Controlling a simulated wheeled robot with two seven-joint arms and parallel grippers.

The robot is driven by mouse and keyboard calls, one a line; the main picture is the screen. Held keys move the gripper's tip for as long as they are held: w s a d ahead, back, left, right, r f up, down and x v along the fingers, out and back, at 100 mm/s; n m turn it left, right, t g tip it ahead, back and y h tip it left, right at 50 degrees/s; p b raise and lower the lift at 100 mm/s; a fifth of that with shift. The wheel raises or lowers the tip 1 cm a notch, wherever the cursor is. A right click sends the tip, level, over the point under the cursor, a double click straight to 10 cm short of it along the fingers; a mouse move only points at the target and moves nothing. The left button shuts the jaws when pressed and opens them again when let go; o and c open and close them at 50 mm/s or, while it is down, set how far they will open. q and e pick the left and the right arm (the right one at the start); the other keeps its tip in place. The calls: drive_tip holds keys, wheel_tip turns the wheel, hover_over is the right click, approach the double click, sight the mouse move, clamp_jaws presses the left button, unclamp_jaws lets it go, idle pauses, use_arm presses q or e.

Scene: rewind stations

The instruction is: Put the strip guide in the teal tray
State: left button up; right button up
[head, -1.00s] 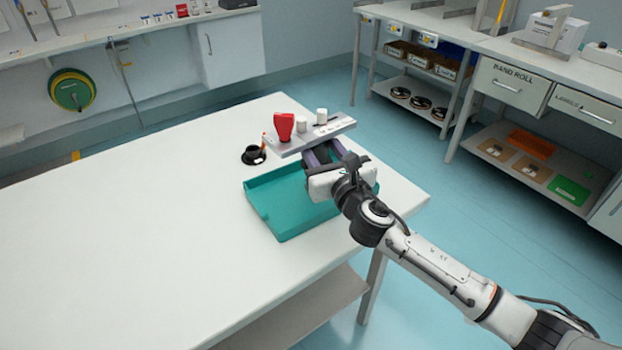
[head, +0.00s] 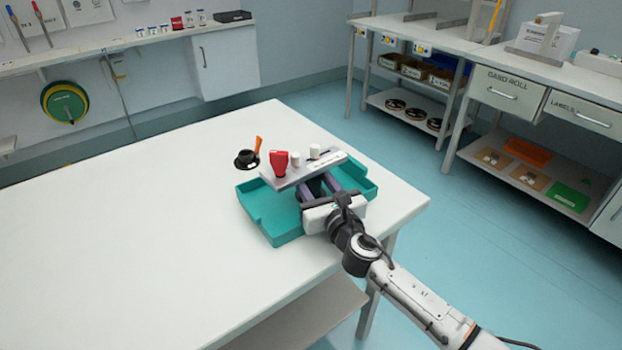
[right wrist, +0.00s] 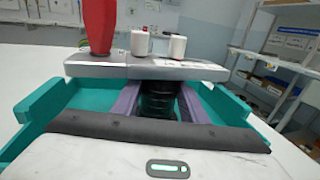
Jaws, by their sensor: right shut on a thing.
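The strip guide (head: 303,172) is a flat grey bar with a red knob (head: 279,163) and two white rollers on top. My right gripper (head: 318,184) is shut on it and holds it level over the teal tray (head: 276,230). In the right wrist view the strip guide (right wrist: 145,68) lies across my fingers, with the teal tray (right wrist: 40,108) showing on both sides beneath. I cannot tell whether the guide touches the tray. The guide and my gripper hide the tray's middle. My left gripper is not in view.
The tray stands on a white table (head: 130,230) near its right end. A small black cup-like holder (head: 246,159) with an orange item stands just behind the tray. The table's left part is clear. A shelf bench with drawers (head: 510,85) stands at the right, across the floor.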

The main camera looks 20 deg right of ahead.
drive_tip(key=o, duration=1.2)
drive_tip(key=shift+c, duration=0.2)
drive_tip(key=o, duration=0.3)
drive_tip(key=shift+r, duration=0.1)
drive_tip(key=s, duration=0.8)
drive_tip(key=s+d, duration=0.1)
drive_tip(key=s, duration=0.3)
drive_tip(key=shift+p, duration=0.35)
